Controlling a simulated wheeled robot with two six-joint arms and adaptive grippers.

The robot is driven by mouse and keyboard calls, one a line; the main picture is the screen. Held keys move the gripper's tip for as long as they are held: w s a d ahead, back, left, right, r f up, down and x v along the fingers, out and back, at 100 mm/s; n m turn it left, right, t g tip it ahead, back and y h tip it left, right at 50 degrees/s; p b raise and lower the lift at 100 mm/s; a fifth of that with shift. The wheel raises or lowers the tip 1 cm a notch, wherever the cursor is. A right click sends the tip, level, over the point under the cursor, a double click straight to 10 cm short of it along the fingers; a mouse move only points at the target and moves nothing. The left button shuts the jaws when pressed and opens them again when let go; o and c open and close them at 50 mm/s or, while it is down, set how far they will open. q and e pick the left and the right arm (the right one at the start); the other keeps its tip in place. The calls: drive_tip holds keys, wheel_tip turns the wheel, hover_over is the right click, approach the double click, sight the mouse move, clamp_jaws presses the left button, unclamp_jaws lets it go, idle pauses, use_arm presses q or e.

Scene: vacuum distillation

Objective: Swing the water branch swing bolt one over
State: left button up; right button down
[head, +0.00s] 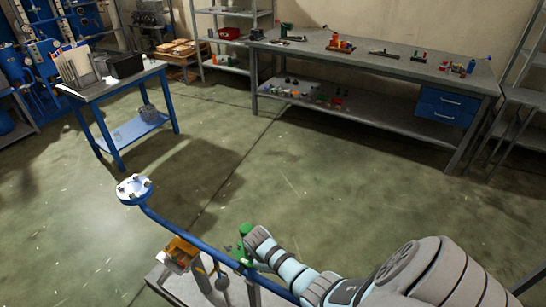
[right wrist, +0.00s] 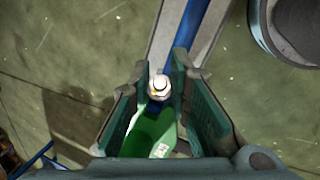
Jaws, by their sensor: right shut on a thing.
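A blue pipe (head: 188,235) runs from the lower middle up to a round pale flange (head: 134,187) at its left end. Small metal bolts sit around the flange's rim; which one is the swing bolt one I cannot tell. My right gripper (head: 252,243) is at a green part (head: 244,230) beside the pipe, well to the right of the flange. In the right wrist view my right gripper (right wrist: 158,100) has its fingers on both sides of the green part (right wrist: 150,132), with a silver bolt-like end (right wrist: 158,86) between them. My left gripper is not in view.
A grey cart top (head: 185,287) with an orange and brown item (head: 180,252) lies below the pipe. A blue-legged table (head: 110,82) stands at left, a long workbench (head: 375,62) at the back. The floor between is clear.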

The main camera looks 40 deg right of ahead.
drive_tip(key=shift+w+r, duration=0.1)
drive_tip(key=c, duration=1.7)
unclamp_jaws()
drive_tip(key=v, duration=1.2)
drive_tip(key=shift+w, duration=0.15)
